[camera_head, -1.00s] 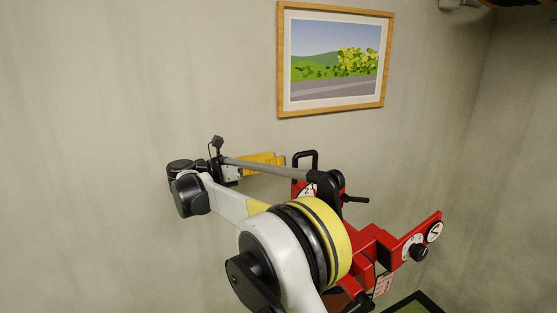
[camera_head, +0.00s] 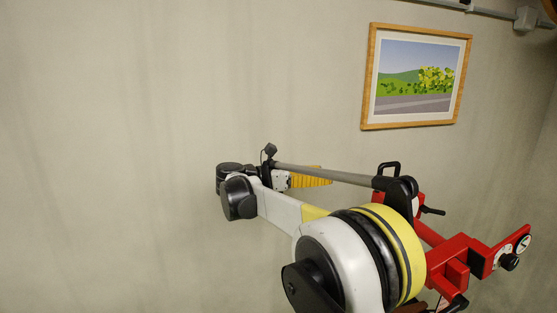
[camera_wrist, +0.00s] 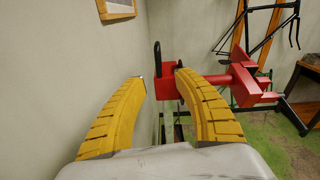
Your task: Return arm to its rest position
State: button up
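My gripper (camera_wrist: 160,80) shows in the wrist view as two yellow ridged fingers, spread apart with nothing between them. The gripper points to the right, along the wall.
A red stand (camera_head: 465,255) with dials and a black handle is to the right, partly behind my arm; the wrist view shows this red stand (camera_wrist: 235,82) ahead. A framed picture (camera_head: 416,78) hangs on the wall. A black bicycle frame (camera_wrist: 247,28) is further back.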

jog(key=s+d+f+m+y, duration=0.1)
jog(key=s+d+m+y, duration=0.4)
jog(key=s+d, duration=0.55)
jog(key=s+d+f+m+y, duration=0.1)
jog(key=s+f+m+y, duration=0.35)
jog(key=s, duration=0.45)
jog(key=s+d+f+m+y, duration=0.25)
jog(key=s+f+m, duration=0.2)
jog(key=s, duration=0.35)
jog(key=s+a+f+m+t+y, duration=0.1)
jog(key=s+a+f+m+y, duration=0.4)
jog(key=s+m, duration=0.45)
notch_tip(320, 180, down, 24)
jog(key=h+b, duration=0.1)
jog(key=b, duration=2.1)
jog(key=shift+s+t+b, duration=0.3)
jog(key=shift+s, duration=0.05)
jog(key=shift+n, duration=0.25)
